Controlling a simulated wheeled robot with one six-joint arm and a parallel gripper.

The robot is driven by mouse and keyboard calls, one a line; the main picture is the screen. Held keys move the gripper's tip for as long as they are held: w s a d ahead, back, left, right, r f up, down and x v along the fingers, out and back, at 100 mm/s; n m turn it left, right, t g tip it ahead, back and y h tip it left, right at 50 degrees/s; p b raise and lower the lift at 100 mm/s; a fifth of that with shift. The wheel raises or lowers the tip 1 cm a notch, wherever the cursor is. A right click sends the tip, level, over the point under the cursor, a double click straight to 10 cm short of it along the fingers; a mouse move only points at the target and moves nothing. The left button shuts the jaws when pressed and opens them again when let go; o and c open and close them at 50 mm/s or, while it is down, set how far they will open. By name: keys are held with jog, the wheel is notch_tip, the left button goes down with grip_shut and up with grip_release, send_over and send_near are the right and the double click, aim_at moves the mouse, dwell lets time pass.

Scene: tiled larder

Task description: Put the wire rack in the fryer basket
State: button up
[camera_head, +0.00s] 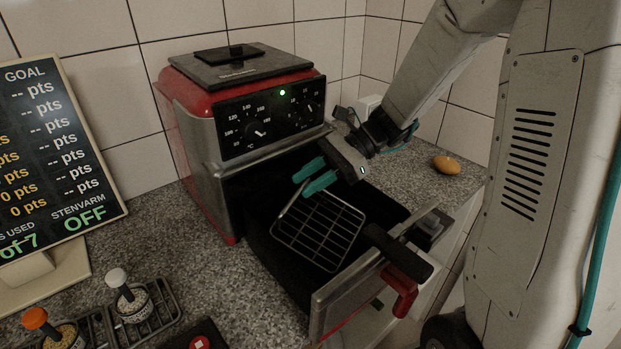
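The wire rack (318,231), a grey metal grid, shows inside the outline of the pulled-out fryer basket (268,253). I cannot tell whether it rests on the dark basket floor or how level it is. The basket has a metal front with a black and red handle. My gripper (308,184) is over the back of the basket, at the rack's upper left edge. Its two teal fingers stand apart with a gap between them, and a rack wire ends close by the fingertips. I see nothing clearly pinched. The red and steel fryer (240,95) stands behind.
An orange-brown egg-shaped object (446,165) lies on the counter at right. At front left are a wire holder with two topped jars (132,302) and a red button (200,343). A score board (60,150) stands at left. Speckled counter left of the basket is clear.

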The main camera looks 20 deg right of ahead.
jog(key=shift+s+f, duration=0.15)
jog(key=shift+f, duration=0.15)
jog(key=shift+r, duration=0.2)
jog(key=r+v, duration=0.1)
jog(key=v, duration=1.1)
jog(key=shift+w, duration=0.25)
